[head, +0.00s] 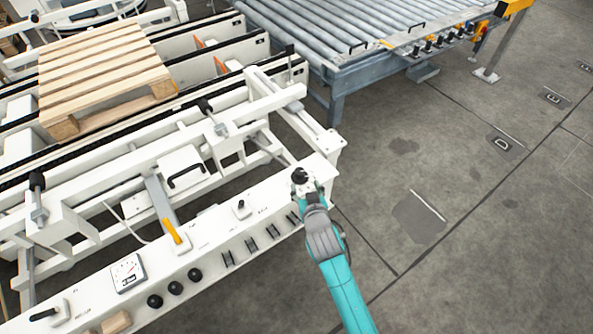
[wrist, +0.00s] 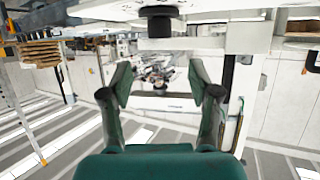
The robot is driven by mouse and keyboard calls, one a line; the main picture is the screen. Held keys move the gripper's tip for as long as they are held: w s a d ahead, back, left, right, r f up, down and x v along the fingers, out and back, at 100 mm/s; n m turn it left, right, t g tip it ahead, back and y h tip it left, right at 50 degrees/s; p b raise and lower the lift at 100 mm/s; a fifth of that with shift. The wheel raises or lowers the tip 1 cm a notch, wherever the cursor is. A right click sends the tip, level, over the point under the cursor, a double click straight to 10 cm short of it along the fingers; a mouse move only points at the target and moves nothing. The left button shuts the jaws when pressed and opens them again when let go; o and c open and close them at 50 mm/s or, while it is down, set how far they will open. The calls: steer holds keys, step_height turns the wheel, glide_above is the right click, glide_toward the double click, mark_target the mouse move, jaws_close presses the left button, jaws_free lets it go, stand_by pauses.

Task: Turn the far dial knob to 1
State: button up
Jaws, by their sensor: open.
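The far dial knob (head: 299,175) is a black knob at the far right end of the white control panel (head: 215,230). In the wrist view, a black round knob (wrist: 158,22) sticks out from a white surface at the top centre. My gripper (head: 308,189) is at that end of the panel, right by the knob, and partly overlaps it in the head view. In the wrist view, my gripper (wrist: 163,84) has its two fingers spread, with nothing between them. The knob appears beyond the fingertips, apart from them. The knob's markings and pointer are too small to read.
The panel also carries a small switch (head: 240,208), several black slots, round black knobs (head: 175,288), a gauge (head: 127,273) and a near-end knob (head: 45,314). Behind are white rails, a wooden pallet (head: 105,75) and a roller conveyor (head: 345,30). The floor at right is clear.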

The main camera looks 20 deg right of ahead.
mark_target(300, 171)
steer(key=x, duration=1)
steer(key=shift+w+f, duration=0.25)
steer(key=c, duration=1.2)
steer(key=shift+o, duration=0.2)
steer(key=shift+d+n+y, duration=0.1)
steer(key=shift+n+y, duration=0.3)
steer(key=shift+y, duration=0.1)
steer(key=shift+n+y, duration=1.6)
steer(key=shift+y, duration=0.2)
steer(key=shift+n+g+y, duration=0.9)
steer(key=shift+n+y, duration=0.6)
steer(key=shift+y, duration=0.2)
steer(key=shift+n+y, duration=0.3)
